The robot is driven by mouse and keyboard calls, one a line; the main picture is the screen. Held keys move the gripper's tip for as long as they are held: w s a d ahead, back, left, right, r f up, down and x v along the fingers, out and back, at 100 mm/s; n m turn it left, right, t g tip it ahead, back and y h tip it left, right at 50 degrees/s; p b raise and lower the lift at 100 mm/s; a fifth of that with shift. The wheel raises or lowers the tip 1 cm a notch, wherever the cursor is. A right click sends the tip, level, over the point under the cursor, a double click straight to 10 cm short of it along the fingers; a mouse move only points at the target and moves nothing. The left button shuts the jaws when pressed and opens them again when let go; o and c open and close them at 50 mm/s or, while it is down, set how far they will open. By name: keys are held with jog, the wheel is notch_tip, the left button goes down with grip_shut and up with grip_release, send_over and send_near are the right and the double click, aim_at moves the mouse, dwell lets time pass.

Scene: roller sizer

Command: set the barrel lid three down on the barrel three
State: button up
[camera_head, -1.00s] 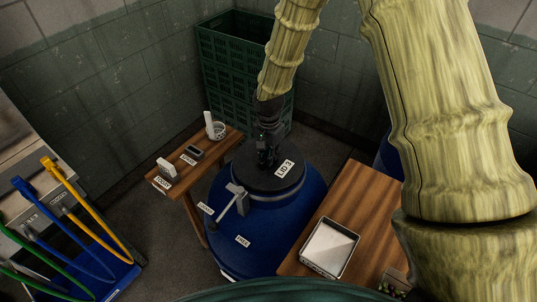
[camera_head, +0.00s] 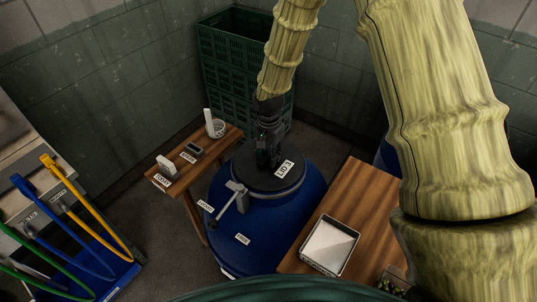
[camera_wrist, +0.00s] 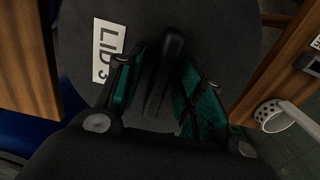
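The black round lid (camera_head: 262,178), with a white label reading LID 3, lies over the top of the blue barrel (camera_head: 268,225) in the head view; it looks level, with a pale ring around its edge. In the wrist view the lid (camera_wrist: 220,40) fills the middle, with its label upper left. A dark raised handle (camera_wrist: 167,70) stands on it. My gripper (camera_wrist: 163,85) has its green-padded fingers on either side of the handle, with a visible gap on the left. My gripper (camera_head: 266,160) is directly above the lid in the head view. The lid's far edge is partly hidden.
A grey lever (camera_head: 236,197) sticks out at the barrel's front. A wooden table (camera_head: 340,215) with a metal tray (camera_head: 329,247) stands right. A green crate (camera_head: 225,75) is behind.

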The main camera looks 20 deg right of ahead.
aim_at(269, 154)
jog(key=shift+r, duration=0.75)
notch_tip(269, 154, up, 12)
jog(key=b, duration=0.4)
jog(key=shift+f, duration=0.15)
